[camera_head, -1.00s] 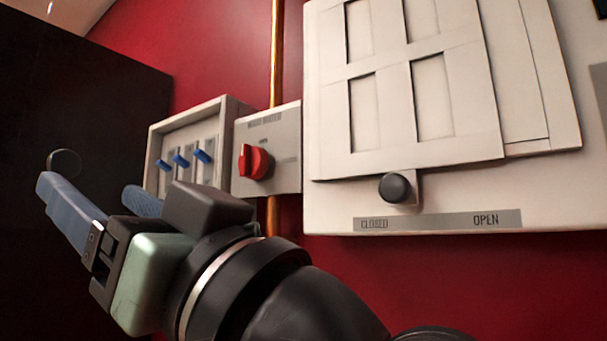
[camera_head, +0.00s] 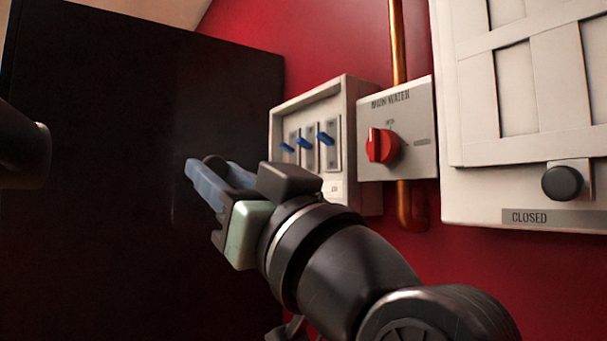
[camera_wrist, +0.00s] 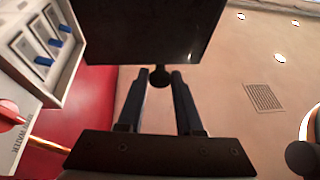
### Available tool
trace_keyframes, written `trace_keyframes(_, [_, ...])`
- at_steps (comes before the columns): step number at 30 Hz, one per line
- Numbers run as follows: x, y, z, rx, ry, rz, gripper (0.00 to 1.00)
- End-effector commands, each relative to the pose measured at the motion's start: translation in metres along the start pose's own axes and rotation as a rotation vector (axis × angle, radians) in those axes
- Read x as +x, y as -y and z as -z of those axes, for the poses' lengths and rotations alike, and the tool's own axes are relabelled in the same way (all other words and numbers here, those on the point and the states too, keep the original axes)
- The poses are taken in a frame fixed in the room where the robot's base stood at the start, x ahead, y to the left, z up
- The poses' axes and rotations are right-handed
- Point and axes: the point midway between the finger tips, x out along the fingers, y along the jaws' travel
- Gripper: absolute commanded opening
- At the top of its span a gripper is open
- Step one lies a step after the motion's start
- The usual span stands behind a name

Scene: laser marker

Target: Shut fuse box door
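The fuse box (camera_head: 350,128) is a light grey box on the red wall, with several blue switches showing inside it. A large dark panel (camera_head: 110,120), which looks like its door, stands open beside it at the left. In the wrist view, the dark panel (camera_wrist: 150,30) fills the top middle, and a round black knob (camera_wrist: 160,78) shows at its lower edge. My gripper (camera_wrist: 158,76) is open, with its fingertips on either side of the knob; contact is not clear. In the head view, my gripper (camera_head: 218,170) is in front of the dark panel and partly hides the knob.
A grey main water panel (camera_head: 415,130) with a red knob (camera_head: 382,146) is right of the fuse box, on a copper pipe (camera_head: 398,40). A white cabinet (camera_head: 480,205) with a black knob (camera_head: 562,182) is farther right. A ceiling vent (camera_wrist: 263,97) shows in the wrist view.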

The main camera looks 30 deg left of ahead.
Motion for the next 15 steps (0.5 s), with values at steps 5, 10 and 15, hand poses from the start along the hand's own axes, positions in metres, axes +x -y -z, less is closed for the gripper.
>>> trace_keyframes(5, [-0.0002, 0.0000, 0.0003, 0.000, 0.000, 0.000, 0.00])
trace_keyframes(10, [-0.0002, 0.0000, 0.0004, 0.000, -0.001, 0.000, 0.00])
trace_keyframes(15, [-0.0002, 0.0000, 0.0005, 0.000, -0.001, 0.000, 0.00])
